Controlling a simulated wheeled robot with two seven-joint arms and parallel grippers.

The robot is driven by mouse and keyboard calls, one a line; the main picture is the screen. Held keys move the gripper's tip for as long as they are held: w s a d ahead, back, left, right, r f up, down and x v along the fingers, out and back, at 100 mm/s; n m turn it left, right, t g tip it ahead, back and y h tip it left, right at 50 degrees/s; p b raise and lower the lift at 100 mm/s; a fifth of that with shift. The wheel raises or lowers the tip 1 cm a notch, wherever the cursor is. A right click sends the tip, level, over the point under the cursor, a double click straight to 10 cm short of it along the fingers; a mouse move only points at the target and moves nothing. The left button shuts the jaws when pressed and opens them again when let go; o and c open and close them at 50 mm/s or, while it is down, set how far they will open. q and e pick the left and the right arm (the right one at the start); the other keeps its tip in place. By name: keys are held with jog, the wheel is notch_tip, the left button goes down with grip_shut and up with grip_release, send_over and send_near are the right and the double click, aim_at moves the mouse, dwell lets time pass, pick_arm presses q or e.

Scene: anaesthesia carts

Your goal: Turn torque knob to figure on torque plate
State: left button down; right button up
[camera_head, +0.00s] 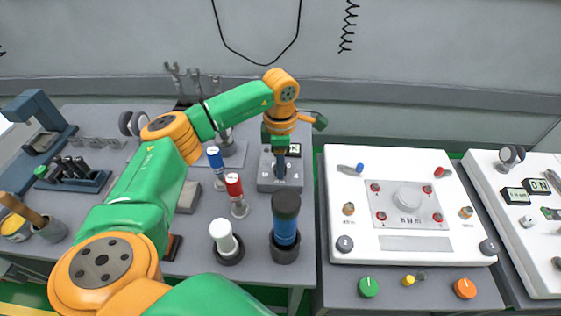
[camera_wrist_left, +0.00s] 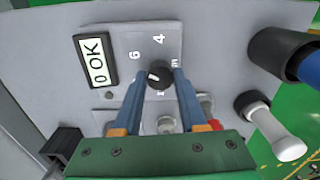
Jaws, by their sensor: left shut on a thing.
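The torque plate (camera_head: 266,182) is a grey block on the bench, and my left gripper (camera_head: 281,165) points down at it. In the left wrist view the plate (camera_wrist_left: 150,38) carries white figures, with 4 and 6 legible and other marks partly hidden by the fingers. The torque knob (camera_wrist_left: 158,76) is black with a light mark, and sits between the two blue fingertips of my left gripper (camera_wrist_left: 159,82), which is shut on it. The knob is hidden in the head view. My right gripper is in neither view.
A small display (camera_wrist_left: 95,61) reading OK stands beside the plate. A white panel (camera_head: 350,240) lies to the right.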

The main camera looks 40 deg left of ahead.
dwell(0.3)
pick_arm(q)
jog(key=shift+c, duration=2.2)
grip_release()
jog(key=shift+r, duration=0.1)
notch_tip(320, 180, up, 7)
